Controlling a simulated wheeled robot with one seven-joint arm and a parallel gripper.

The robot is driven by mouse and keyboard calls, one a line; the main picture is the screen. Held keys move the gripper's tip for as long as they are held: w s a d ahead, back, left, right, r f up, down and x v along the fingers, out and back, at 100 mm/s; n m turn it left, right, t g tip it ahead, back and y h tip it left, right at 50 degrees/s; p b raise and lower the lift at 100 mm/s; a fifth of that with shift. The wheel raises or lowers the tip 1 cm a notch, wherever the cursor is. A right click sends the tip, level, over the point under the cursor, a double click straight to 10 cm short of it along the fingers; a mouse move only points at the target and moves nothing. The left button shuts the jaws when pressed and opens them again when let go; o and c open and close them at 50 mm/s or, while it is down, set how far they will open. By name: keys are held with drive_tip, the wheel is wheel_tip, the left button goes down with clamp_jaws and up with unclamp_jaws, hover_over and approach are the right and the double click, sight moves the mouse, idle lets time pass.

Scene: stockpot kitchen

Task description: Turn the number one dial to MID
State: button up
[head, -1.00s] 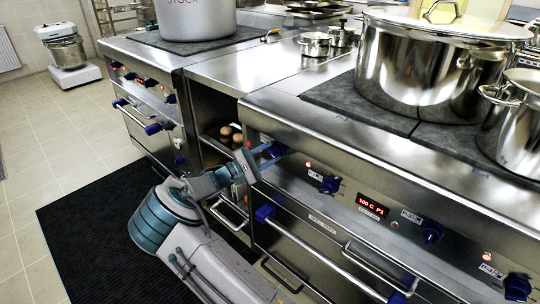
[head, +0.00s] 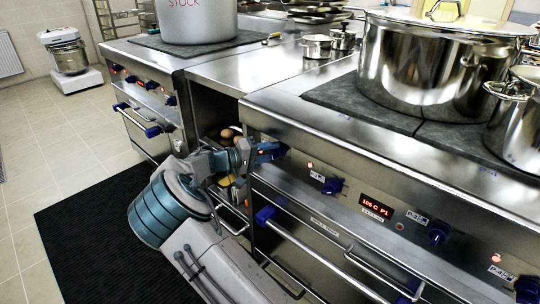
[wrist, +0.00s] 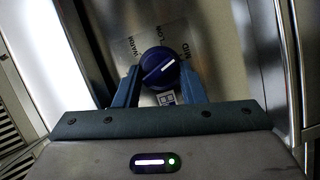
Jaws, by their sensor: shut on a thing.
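The dark blue dial (wrist: 160,68) sits on the steel panel in the wrist view, between the two blue fingers of my gripper (wrist: 160,88). The fingers are shut on its sides. Its white pointer line slants to the upper right, roughly toward the MID lettering. WARM and LOW lettering shows to its left and above. A small label is partly seen below the dial. In the head view my gripper (head: 270,152) is at the left end of the right stove's front panel, where fingers and arm hide most of the dial.
More blue dials (head: 332,186) (head: 439,232) line the panel to the right, around a red display (head: 377,203). Oven handles (head: 330,256) jut out below. A large steel pot (head: 415,70) stands on the hob. An open shelf with eggs (head: 227,133) is behind my arm.

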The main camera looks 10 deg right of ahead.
drive_tip(key=shift+w+a+r+m+y, duration=0.1)
drive_tip(key=shift+m+y, duration=0.2)
drive_tip(key=shift+m, duration=0.2)
drive_tip(key=o, duration=1)
drive_tip(key=p+v, duration=0.2)
drive_tip(key=v, duration=1.1)
drive_tip(key=shift+a+p, duration=0.3)
drive_tip(key=shift+a, duration=0.1)
drive_tip(key=shift+d, duration=0.1)
